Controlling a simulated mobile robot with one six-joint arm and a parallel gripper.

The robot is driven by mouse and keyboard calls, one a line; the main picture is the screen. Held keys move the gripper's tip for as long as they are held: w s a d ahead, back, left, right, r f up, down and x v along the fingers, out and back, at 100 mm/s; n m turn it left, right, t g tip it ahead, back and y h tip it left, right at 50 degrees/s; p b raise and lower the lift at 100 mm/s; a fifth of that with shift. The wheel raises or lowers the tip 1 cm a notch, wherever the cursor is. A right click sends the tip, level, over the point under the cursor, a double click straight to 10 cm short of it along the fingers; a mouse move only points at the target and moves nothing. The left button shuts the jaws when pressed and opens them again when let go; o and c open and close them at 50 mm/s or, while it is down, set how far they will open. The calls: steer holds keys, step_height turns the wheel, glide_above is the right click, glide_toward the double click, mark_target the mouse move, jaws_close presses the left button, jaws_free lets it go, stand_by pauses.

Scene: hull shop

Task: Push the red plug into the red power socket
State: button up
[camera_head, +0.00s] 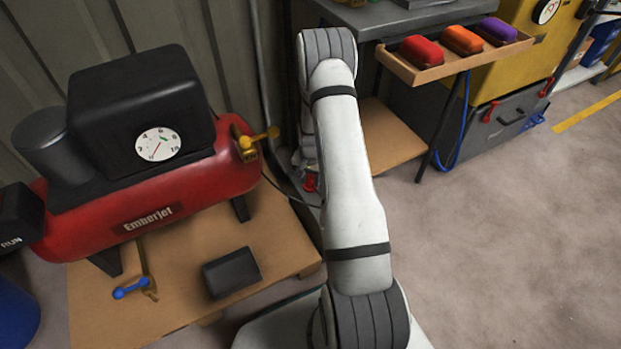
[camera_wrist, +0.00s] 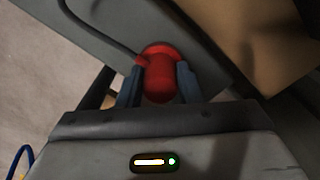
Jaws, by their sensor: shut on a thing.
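In the wrist view my gripper (camera_wrist: 160,82) is shut on the red plug (camera_wrist: 160,85), with one blue-grey finger on each side. A dark cord runs from the plug toward the upper left. A round red rim (camera_wrist: 158,48) shows right behind the plug against a grey surface; it looks like the red power socket. The plug overlaps this rim, and I cannot tell how deep it sits in it. In the head view my arm hides most of my gripper. A small red piece (camera_head: 311,182) shows low beside the arm; I cannot tell whether it is plug or socket.
A red compressor (camera_head: 170,192) stands on a wooden board at left, with a black box (camera_head: 231,273) in front. A grey bench (camera_head: 400,14) and a wooden tray (camera_head: 480,55) with red, orange and purple cases are at upper right. The floor at right is clear.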

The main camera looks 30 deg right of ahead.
steer(key=o, duration=1)
step_height(320, 180, up, 8)
steer(key=p, duration=0.3)
steer(key=shift+f, duration=0.15)
